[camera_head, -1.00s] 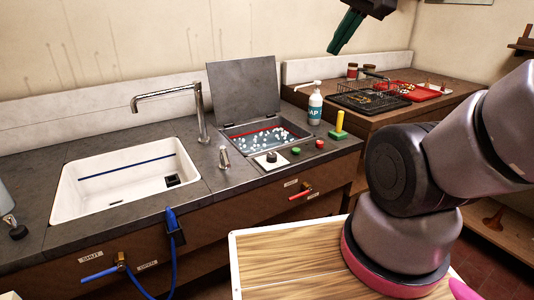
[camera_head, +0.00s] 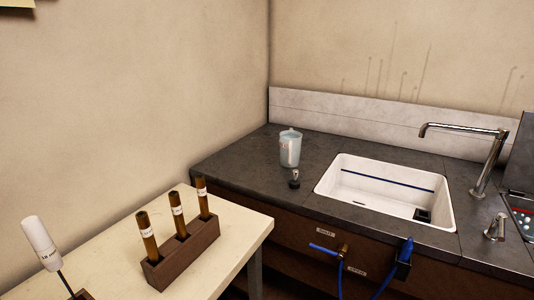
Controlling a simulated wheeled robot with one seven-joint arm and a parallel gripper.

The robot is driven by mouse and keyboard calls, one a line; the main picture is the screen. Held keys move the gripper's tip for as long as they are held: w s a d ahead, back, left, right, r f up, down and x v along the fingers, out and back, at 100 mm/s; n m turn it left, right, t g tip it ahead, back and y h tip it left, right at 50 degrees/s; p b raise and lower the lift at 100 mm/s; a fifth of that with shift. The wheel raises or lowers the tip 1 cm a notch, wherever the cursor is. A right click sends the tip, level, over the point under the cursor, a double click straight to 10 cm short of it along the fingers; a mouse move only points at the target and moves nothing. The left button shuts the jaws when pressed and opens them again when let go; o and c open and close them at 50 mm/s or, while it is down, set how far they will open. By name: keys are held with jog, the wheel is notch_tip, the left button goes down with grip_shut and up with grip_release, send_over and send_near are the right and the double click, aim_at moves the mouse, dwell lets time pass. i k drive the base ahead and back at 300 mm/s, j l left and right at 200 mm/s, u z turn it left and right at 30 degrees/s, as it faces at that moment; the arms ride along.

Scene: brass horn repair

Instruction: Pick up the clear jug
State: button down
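The clear jug (camera_head: 290,148) stands upright on the dark worktop, left of the sink and near the corner. It is pale and see-through, with markings on its front and a handle at its side. My gripper is not in this view, so I cannot see how it stands to the jug.
A white sink (camera_head: 385,190) with a curved tap (camera_head: 470,132) lies right of the jug. A small black stopper-like item (camera_head: 294,180) stands just in front of the jug. A cream table (camera_head: 232,232) at left holds a wooden rack (camera_head: 182,254) with three brown tubes.

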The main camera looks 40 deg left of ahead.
aim_at(290, 149)
jog(key=u, duration=1.6)
jog(key=z, duration=1.85)
jog(key=j+u, duration=0.1)
jog(key=u, duration=0.35)
jog(key=i+j+u, duration=0.1)
jog(key=u, duration=0.85)
jog(key=i+u, duration=0.15)
jog(key=u, duration=0.35)
